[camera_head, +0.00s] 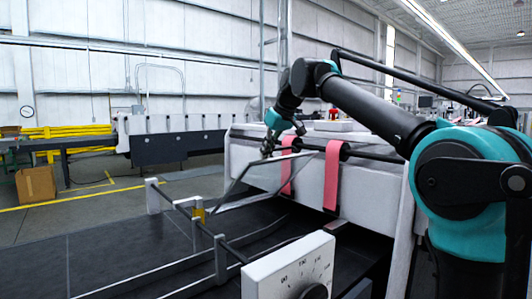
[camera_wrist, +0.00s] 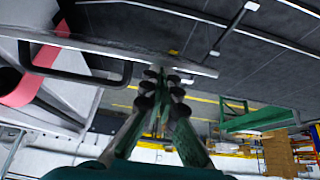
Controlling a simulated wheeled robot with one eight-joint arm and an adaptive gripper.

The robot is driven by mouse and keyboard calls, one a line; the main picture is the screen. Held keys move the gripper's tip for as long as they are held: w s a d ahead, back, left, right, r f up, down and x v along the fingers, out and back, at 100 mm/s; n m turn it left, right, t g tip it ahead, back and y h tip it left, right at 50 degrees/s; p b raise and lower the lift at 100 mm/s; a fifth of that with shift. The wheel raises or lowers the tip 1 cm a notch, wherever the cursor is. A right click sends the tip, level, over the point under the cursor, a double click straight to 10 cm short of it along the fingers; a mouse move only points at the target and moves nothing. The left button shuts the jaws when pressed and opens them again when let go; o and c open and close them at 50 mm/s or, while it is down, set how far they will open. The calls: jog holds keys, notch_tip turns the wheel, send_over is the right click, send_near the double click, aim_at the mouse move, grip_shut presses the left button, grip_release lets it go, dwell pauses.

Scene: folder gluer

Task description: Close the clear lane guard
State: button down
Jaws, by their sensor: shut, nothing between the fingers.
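The clear lane guard (camera_head: 262,180) is a see-through panel with a thin grey frame. It stands tilted up over the dark machine bed, so it is raised. In the wrist view its pale edge (camera_wrist: 110,46) crosses the upper left, with a dark handle loop (camera_wrist: 75,75) below it. My gripper (camera_head: 268,150) is at the guard's upper left corner in the head view. In the wrist view my gripper (camera_wrist: 160,74) has its fingers together and empty, close by the end of the guard's edge. I cannot tell whether they touch it.
Pink belts (camera_head: 332,175) hang over the white machine body behind the guard. A rail on posts (camera_head: 220,258) runs in front, with a yellow block (camera_head: 198,215). A white dial box (camera_head: 290,270) stands at the near edge. A cardboard box (camera_head: 36,186) is far left.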

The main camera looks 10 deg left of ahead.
jog(key=shift+f, duration=0.1)
jog(key=shift+s+d+f, duration=0.3)
jog(key=shift+d+f, duration=0.05)
jog(key=shift+d, duration=0.05)
jog(key=s+d+f+t+y, duration=0.1)
jog(key=s+d+f+y, duration=0.1)
jog(key=f, duration=0.7)
jog(key=s+d+f+t+y, duration=0.2)
jog(key=s+d+f, duration=0.1)
jog(key=f, duration=0.6)
jog(key=s+d+f+t+y, duration=0.1)
jog(key=d+f, duration=0.3)
jog(key=f, duration=0.6)
jog(key=shift+s+d+t+y, duration=0.3)
jog(key=shift+s+d+y, duration=0.15)
jog(key=shift+s, duration=0.4)
jog(key=shift+f, duration=0.1)
jog(key=shift+a, duration=0.1)
